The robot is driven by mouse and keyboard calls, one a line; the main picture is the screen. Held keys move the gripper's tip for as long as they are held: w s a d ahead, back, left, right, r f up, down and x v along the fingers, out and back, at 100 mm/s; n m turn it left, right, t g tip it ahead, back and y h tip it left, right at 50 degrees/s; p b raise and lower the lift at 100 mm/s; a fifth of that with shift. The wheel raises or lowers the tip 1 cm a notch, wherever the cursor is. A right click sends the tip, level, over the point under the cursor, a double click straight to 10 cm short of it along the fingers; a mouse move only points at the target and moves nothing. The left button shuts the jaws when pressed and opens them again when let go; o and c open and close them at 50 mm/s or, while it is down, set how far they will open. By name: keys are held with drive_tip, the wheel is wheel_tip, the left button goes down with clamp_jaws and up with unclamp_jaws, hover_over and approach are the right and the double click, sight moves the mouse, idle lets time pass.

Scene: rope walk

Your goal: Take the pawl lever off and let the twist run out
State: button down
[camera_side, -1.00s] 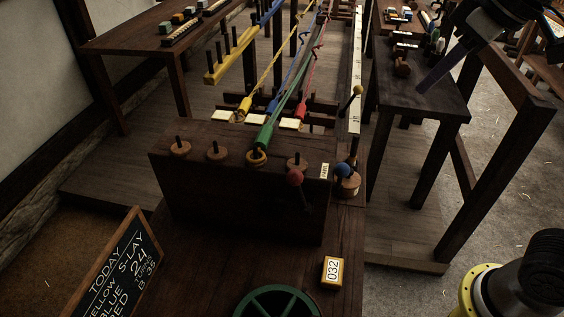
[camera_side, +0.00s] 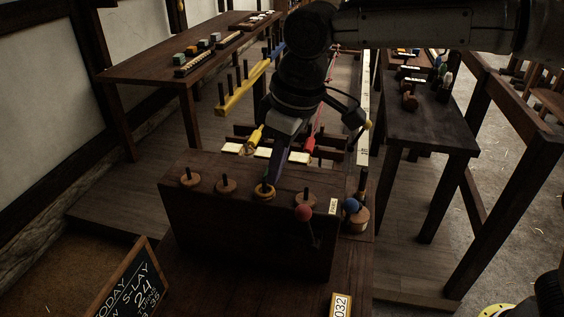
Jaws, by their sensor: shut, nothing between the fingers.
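I cannot tell which lever is the pawl lever. My arm hides the green strand. The red strand (camera_side: 319,117) and yellow hook end (camera_side: 254,139) show behind.
Other wooden knobs with dark pegs (camera_side: 226,185) line the box top. A number plate (camera_side: 340,306) lies in front. A slate board (camera_side: 128,285) leans at lower left. Benches (camera_side: 430,110) stand to the right and back left (camera_side: 145,60).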

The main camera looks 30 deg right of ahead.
sight(309, 228)
drive_tip(key=d+x, duration=0.1)
drive_tip(key=x, duration=0.6)
drive_tip(key=s, duration=0.1)
drive_tip(key=s+d, duration=0.1)
drive_tip(key=s, duration=0.1)
drive_tip(key=shift+s+d+r, duration=0.15)
drive_tip(key=shift+d+r, duration=0.05)
drive_tip(key=shift+r, duration=0.15)
drive_tip(key=shift+d+r, duration=0.1)
drive_tip(key=shift+s+d+t+y, duration=0.15)
drive_tip(key=shift+s+t+y, duration=0.05)
drive_tip(key=shift+t+y, duration=0.1)
